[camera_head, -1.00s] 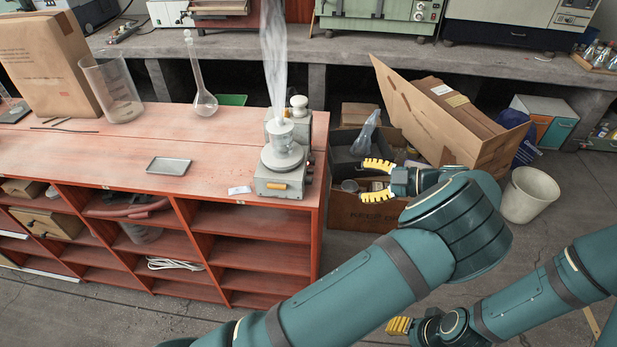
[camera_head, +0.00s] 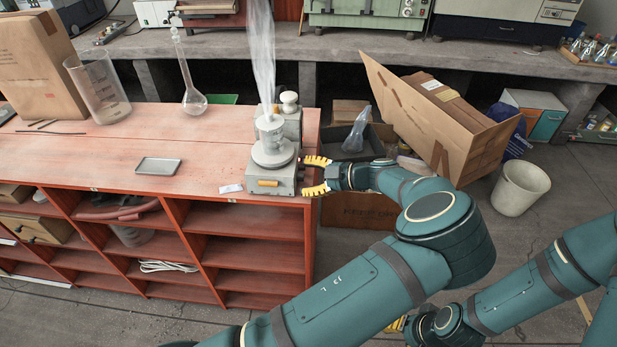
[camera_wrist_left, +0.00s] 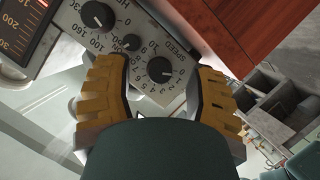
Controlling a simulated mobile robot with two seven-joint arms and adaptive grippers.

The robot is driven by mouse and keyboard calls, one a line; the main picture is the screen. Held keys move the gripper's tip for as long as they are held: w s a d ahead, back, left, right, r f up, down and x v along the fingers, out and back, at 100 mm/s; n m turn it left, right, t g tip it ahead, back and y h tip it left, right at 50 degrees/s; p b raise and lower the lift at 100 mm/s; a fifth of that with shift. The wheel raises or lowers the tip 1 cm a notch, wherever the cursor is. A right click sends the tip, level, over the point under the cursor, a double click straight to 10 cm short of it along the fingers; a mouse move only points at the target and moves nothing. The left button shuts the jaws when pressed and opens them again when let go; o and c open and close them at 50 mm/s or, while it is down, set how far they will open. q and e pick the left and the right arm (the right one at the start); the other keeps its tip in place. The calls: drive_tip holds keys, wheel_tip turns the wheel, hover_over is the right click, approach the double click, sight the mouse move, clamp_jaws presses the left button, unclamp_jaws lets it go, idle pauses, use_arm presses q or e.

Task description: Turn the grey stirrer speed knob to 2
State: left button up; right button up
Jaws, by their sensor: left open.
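The stirrer speed knob (camera_wrist_left: 160,69) looks dark grey in the left wrist view, beside the word SPEED on the pale panel. Numbers ring its lower side; its pale mark seems to point toward 0. My left gripper (camera_wrist_left: 158,76) is open, with one yellow finger to each side of the knob; I cannot tell whether they touch it. In the head view the left gripper (camera_head: 312,175) is at the right side of the grey stirrer unit (camera_head: 270,183), where the knob is hidden. One yellow finger of my right gripper (camera_head: 396,326) shows below, partly hidden by my left arm.
Two more dark knobs, one large (camera_wrist_left: 98,15) and one small (camera_wrist_left: 131,42), sit close by on the panel. A grey tray (camera_head: 158,166) and round flask (camera_head: 193,103) are to the left. Cardboard boxes (camera_head: 440,110) stand behind my arm.

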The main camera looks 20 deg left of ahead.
use_arm(q)
clamp_jaws()
drive_tip(key=shift+s, duration=0.1)
idle(0.6)
